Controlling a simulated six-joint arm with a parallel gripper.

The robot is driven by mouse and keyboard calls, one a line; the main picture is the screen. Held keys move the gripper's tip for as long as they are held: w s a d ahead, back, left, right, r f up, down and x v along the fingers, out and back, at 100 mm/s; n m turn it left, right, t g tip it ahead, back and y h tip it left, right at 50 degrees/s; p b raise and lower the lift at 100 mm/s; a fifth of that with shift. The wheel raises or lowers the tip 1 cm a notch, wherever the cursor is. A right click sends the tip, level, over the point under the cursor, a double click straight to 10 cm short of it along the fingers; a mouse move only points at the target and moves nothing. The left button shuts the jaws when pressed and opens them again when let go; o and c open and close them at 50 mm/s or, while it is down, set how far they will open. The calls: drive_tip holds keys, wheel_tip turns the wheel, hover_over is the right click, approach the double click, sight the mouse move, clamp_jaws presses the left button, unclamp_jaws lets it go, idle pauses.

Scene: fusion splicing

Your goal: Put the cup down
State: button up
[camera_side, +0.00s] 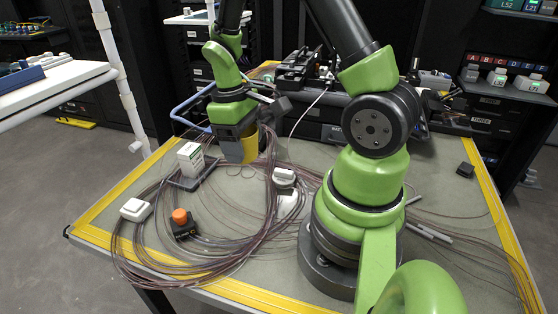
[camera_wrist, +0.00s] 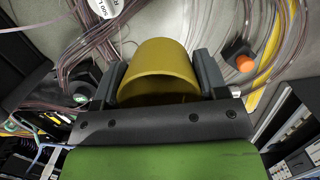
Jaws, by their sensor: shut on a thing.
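The cup is yellow (camera_side: 250,147) and shows in the side view beside my gripper (camera_side: 238,150), above the table among coils of dark cable. In the wrist view the cup (camera_wrist: 159,66) sits between the two dark fingers of my gripper (camera_wrist: 160,80), one finger against each side. My gripper is shut on the cup. The cup's far end is hidden from the wrist view. The side view does not show clearly whether the cup touches the table.
Brown cable coils (camera_side: 150,250) spread over the grey table (camera_side: 100,218). A white box (camera_side: 190,158), a white block (camera_side: 136,209) and an orange-topped button (camera_side: 180,217) stand at left. A white-topped device (camera_side: 284,177) stands right of the cup. Dark equipment (camera_side: 300,72) fills the table's back.

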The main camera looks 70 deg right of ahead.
drive_tip(key=s+d+r, duration=0.2)
drive_tip(key=d+r, duration=0.2)
drive_tip(key=d, duration=0.7)
wheel_tip(320, 180, up, 3)
hover_over(308, 156)
drive_tip(key=shift+n, duration=0.3)
drive_tip(key=f, duration=1.7)
drive_tip(key=shift+w+d+f, duration=0.1)
drive_tip(key=shift+w+f, duration=0.2)
drive_tip(key=shift+f, duration=0.05)
drive_tip(key=o, duration=1)
drive_tip(key=shift+f, duration=0.1)
